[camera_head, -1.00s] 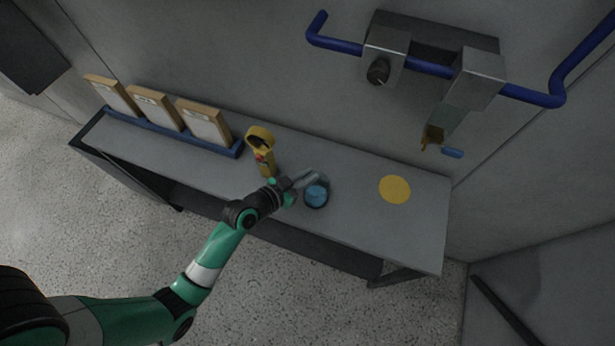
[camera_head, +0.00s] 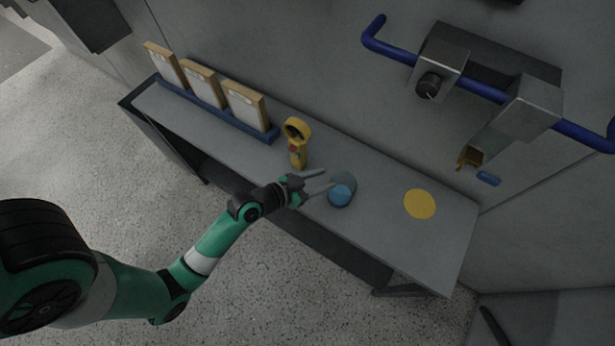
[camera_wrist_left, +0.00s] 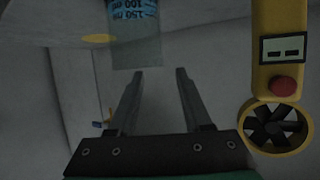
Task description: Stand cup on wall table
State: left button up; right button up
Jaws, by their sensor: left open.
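A clear cup (camera_head: 341,190) with blue in it stands on the grey wall table (camera_head: 385,235). The inverted left wrist view shows the cup (camera_wrist_left: 135,35) with measuring marks, ahead of the fingers and slightly left of their middle. A flat yellow disc (camera_head: 420,204) lies on the table to the right of the cup. My left gripper (camera_head: 330,180) is open, its fingers pointing at the cup; they look close to it, but I cannot tell if they touch. The open fingers (camera_wrist_left: 160,72) have nothing between them. My right gripper is not in view.
A yellow handheld device (camera_head: 297,143) with a round fan head stands left of the cup, near my gripper. A blue rack (camera_head: 225,118) with framed boards is farther left. Above is a blue rail (camera_head: 480,87) with metal wall fittings. The table around the disc is clear.

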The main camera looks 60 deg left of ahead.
pick_arm(q)
jog(key=v, duration=0.6)
jog(key=shift+s, duration=0.35)
jog(key=shift+r, duration=0.15)
jog(key=w+d+r+m+t, duration=0.1)
jog(key=w+r+t, duration=0.1)
jog(key=w+r, duration=0.5)
jog(key=w+d+r+m+t, duration=0.1)
jog(key=w+r+t, duration=0.1)
jog(key=r, duration=0.9)
jog(key=w+r+t, duration=0.2)
jog(key=w+r, duration=0.3)
jog(key=r, duration=0.4)
jog(key=s+d+r+t+h, duration=0.1)
jog(key=s+d+r+t, duration=0.1)
jog(key=r, duration=0.8)
jog(key=s+d+r+t+h, duration=0.1)
jog(key=s+d+r+t, duration=0.2)
jog(key=r, duration=0.8)
jog(key=s+d+r+t, duration=0.2)
jog(key=d+r+t, duration=0.1)
jog(key=r, duration=0.7)
jog(key=shift+s+d+r+n+h, duration=0.2)
jog(key=shift+s+d+n+h, duration=0.1)
jog(key=shift+s+d+h, duration=0.1)
